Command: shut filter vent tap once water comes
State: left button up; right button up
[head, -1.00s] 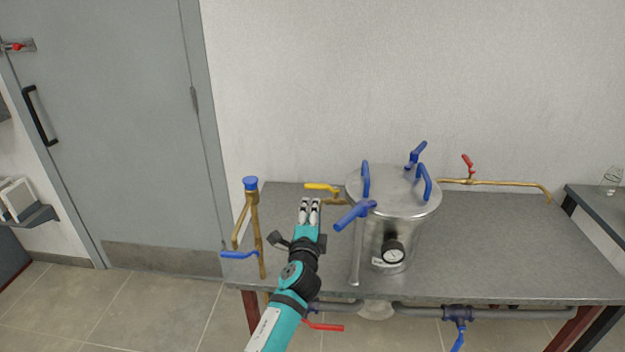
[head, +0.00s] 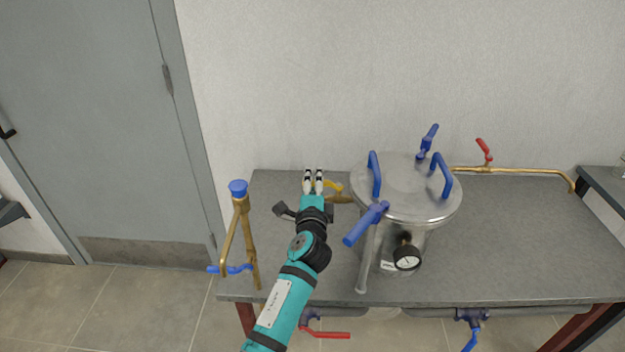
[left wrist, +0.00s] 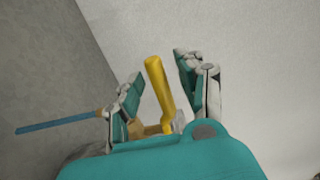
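The filter is a steel vessel (head: 405,200) with a lid, blue handles and a round gauge (head: 407,257), standing on the grey bench. A tap with a yellow handle (head: 333,186) sits on a brass pipe at its left side, partly hidden behind my left gripper (head: 313,181). In the left wrist view the yellow handle (left wrist: 160,88) stands between the two fingers of my left gripper (left wrist: 163,95), which are open, with a gap to the right finger. I cannot tell whether the left finger touches it. No running water can be made out. My right gripper is not in view.
A brass pipe with a blue cap (head: 238,188) and blue lever stands left of my arm. A blue lever (head: 366,224) juts out at the vessel's front left. A red-handled tap (head: 484,151) is on the back right pipe. The bench (head: 510,240) is clear on the right.

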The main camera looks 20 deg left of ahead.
pick_arm(q)
jog(key=shift+c, duration=0.6)
jog(key=c, duration=0.7)
grip_shut()
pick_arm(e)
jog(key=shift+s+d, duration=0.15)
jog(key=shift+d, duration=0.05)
